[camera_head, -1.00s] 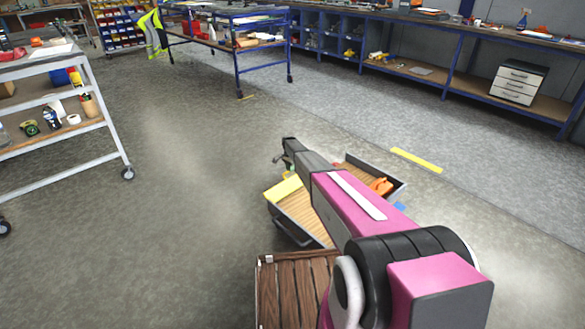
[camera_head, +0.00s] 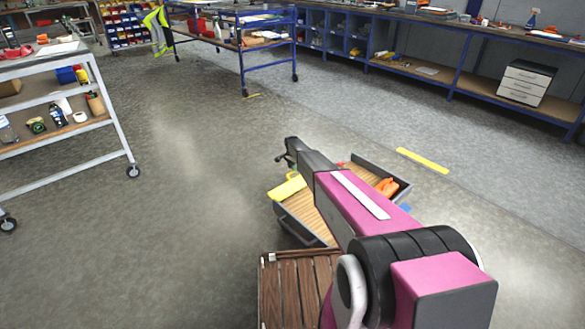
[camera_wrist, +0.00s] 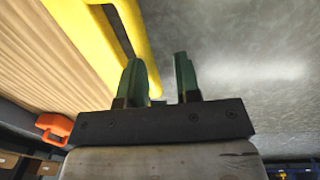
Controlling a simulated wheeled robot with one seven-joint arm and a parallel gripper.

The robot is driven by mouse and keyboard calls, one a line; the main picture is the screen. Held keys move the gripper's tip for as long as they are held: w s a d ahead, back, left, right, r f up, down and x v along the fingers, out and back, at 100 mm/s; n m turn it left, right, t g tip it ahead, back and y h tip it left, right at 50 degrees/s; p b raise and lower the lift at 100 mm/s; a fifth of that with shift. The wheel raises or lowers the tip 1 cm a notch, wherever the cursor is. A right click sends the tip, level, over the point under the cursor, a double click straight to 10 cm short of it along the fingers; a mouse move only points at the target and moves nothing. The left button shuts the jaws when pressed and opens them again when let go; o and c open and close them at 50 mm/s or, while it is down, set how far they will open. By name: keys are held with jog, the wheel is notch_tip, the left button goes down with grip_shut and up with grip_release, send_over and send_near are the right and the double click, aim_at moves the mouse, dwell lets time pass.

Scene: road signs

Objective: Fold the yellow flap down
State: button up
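The yellow flap (camera_head: 287,187) is at the left edge of a grey-walled, wood-floored box (camera_head: 386,166) in the head view. In the wrist view the yellow flap (camera_wrist: 85,27) fills the upper left, with a long slot between its two bars. My gripper (camera_head: 281,157) is just above and beyond the flap in the head view. Its two green fingers stand apart with nothing between them in the wrist view (camera_wrist: 160,68). The left finger overlaps the flap's edge in the picture; I cannot tell whether they touch.
An orange item (camera_head: 387,187) lies in the box; it also shows in the wrist view (camera_wrist: 54,128). A brown slatted wooden surface (camera_head: 290,290) is in front. A grey shelf cart (camera_head: 60,105) stands left. Workbenches line the back. The floor left of the box is clear.

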jog(key=w+a+r, duration=0.5)
jog(key=w+r, duration=0.2)
jog(key=w, duration=0.1)
jog(key=shift+a, duration=0.4)
dwell(1.2)
jog(key=shift+r, duration=0.1)
notch_tip(320, 180, up, 11)
jog(key=shift+w+a, duration=0.25)
jog(key=shift+w, duration=0.05)
dwell(0.5)
jog(key=s+d+r+n, duration=0.3)
jog(key=s+d+r, duration=0.1)
jog(key=s, duration=1.8)
jog(key=s+d+r+n, duration=0.4)
jog(key=s, duration=1.9)
jog(key=s+d+r+n, duration=0.3)
jog(key=s+d+r, duration=0.1)
jog(key=s, duration=1.9)
jog(key=shift+r+n+t, duration=0.3)
jog(key=shift+r+n, duration=0.1)
